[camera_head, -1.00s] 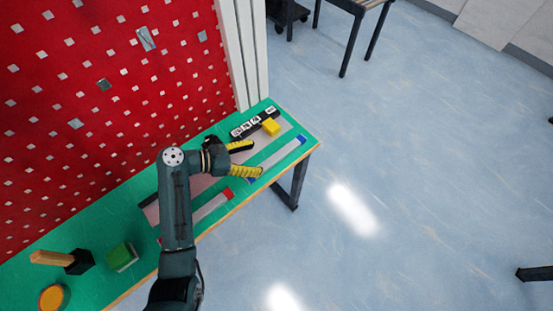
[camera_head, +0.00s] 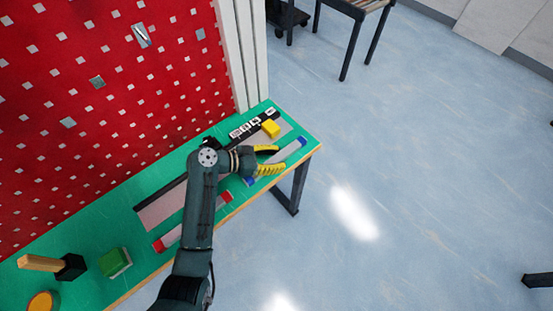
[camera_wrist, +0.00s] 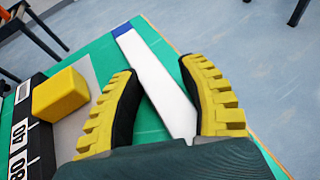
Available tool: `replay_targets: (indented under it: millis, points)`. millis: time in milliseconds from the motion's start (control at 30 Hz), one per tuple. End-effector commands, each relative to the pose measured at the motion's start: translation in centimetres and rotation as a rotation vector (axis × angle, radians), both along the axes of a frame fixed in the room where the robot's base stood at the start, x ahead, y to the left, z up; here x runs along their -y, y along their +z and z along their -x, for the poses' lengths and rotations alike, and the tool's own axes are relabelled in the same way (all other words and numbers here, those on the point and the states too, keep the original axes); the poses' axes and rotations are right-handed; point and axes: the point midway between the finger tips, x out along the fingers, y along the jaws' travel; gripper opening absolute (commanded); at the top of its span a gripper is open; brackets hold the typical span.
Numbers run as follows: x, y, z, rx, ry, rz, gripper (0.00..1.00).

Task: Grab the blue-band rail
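The blue-band rail (camera_head: 291,152) is a pale flat strip with blue ends, lying on the green table near its right front edge. In the wrist view the rail (camera_wrist: 150,75) runs lengthwise between my fingers, its far blue end beyond the fingertips. My gripper (camera_head: 281,158) is over the rail with its yellow-and-black fingers apart. In the wrist view my gripper (camera_wrist: 160,68) is open, one finger on each side of the rail, with gaps between. The rail's near part is hidden under the gripper body. I cannot tell the height of the fingertips above the table.
A yellow block (camera_head: 271,128) sits beside a black strip with white labels (camera_head: 240,132), left of my fingers. A red-band rail (camera_head: 197,218) lies nearer. A green block (camera_head: 114,261) and a black block with a wooden handle (camera_head: 70,267) stand farther left. The red pegboard (camera_head: 100,130) rises behind.

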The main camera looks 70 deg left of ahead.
Motion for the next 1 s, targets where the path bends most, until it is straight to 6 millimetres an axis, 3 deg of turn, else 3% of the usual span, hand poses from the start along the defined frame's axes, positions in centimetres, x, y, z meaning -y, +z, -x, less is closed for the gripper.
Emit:
replay_targets:
  millis: [33,200,500,833,1000]
  points:
    - [0.0,0.0,0.0,-0.001,0.0,0.0,0.3]
    - [0.0,-0.1,0.0,-0.002,0.0,0.001,0.0]
    - [0.0,0.5,0.0,0.0,0.001,0.0,0.0]
    - [-0.1,7.9,0.0,0.002,0.0,-0.004,0.0]
    - [0.0,9.9,0.0,0.0,-0.001,-0.002,0.0]
